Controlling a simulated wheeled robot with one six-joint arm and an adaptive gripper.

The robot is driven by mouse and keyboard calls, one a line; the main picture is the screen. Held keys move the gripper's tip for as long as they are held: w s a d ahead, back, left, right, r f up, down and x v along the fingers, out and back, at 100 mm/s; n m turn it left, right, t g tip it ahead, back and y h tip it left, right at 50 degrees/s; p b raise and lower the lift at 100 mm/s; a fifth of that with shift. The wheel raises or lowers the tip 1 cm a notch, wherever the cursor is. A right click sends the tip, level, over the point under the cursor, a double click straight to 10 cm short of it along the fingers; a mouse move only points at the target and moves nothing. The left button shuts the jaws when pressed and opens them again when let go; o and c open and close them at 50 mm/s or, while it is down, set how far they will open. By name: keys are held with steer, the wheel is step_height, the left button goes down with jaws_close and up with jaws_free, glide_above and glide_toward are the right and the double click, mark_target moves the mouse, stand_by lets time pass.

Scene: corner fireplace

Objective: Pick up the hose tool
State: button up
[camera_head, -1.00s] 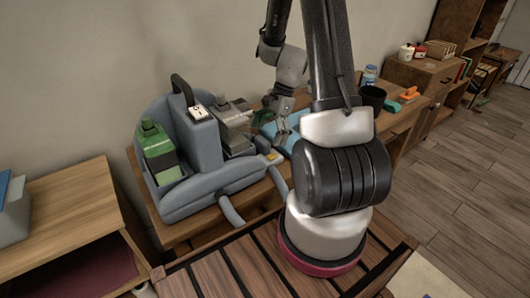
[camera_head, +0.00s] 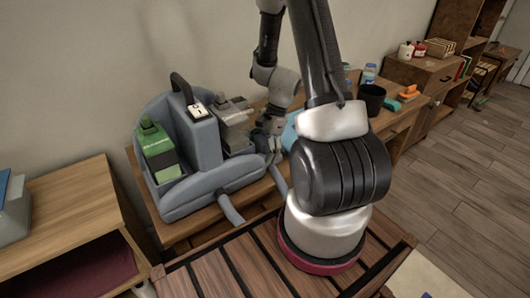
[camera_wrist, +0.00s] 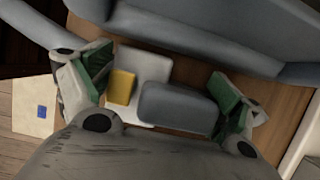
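The hose tool (camera_wrist: 178,107) shows in the wrist view as a grey rounded block beside a yellow piece and a pale plate. It lies on the wooden table, between the spread fingers of my gripper (camera_wrist: 160,92). The green-lined finger pads stand apart on both sides, with clear gaps to the tool. In the head view my gripper (camera_head: 268,148) is low at the right front of the grey-blue cleaning machine (camera_head: 205,150), and it hides most of the tool there.
The machine carries a green-topped tank (camera_head: 158,150) and a grey tank (camera_head: 235,125), close left of my gripper. A grey hose (camera_head: 230,208) hangs at its front. A black cup (camera_head: 371,99) and an orange-topped item (camera_head: 408,91) stand farther right. A wooden cabinet (camera_head: 70,215) stands at left.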

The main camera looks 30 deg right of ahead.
mark_target(261, 142)
step_height(261, 142, up, 10)
steer(key=shift+r, duration=0.1)
stand_by(0.7)
steer(key=o, duration=0.4)
steer(key=shift+c, duration=1.2)
